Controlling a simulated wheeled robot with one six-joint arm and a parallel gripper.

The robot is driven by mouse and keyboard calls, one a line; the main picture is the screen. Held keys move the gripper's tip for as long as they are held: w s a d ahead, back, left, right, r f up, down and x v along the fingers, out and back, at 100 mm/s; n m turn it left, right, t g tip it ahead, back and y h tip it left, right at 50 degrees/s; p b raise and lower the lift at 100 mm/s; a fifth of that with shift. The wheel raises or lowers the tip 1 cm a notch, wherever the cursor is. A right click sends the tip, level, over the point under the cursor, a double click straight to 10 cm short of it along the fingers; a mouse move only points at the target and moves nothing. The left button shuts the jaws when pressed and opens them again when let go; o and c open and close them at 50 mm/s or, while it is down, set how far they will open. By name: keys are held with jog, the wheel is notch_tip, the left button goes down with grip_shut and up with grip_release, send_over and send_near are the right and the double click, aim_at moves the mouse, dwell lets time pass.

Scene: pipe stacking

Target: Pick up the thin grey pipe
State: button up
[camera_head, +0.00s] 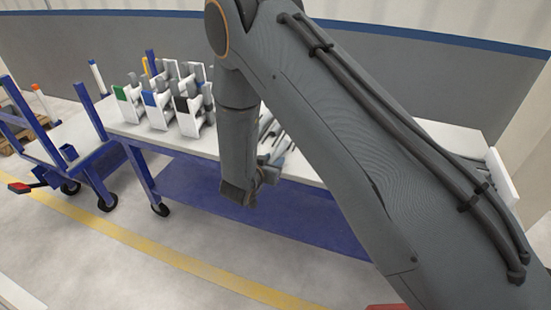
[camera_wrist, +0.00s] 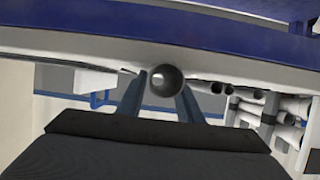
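In the wrist view a round grey pipe (camera_wrist: 164,79), seen end-on with a hollow opening, lies between the two fingers of my gripper (camera_wrist: 161,96). The right finger seems to touch or overlap its edge. The left finger is very close to it. I cannot tell whether the fingers are closed on it. The pipe's length is hidden behind its own end. Some grey pieces (camera_head: 283,147) lie on the table behind my arm.
White holders (camera_head: 155,103) with pipes and coloured caps stand on the left of the white-topped blue table (camera_head: 195,144). Several pipes (camera_wrist: 262,112) are grouped at right in the wrist view. A blue cart (camera_head: 98,165) stands left.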

aim_at(273, 159)
jog(key=c, duration=0.7)
notch_tip(273, 159, up, 10)
jog(key=shift+b, duration=0.4)
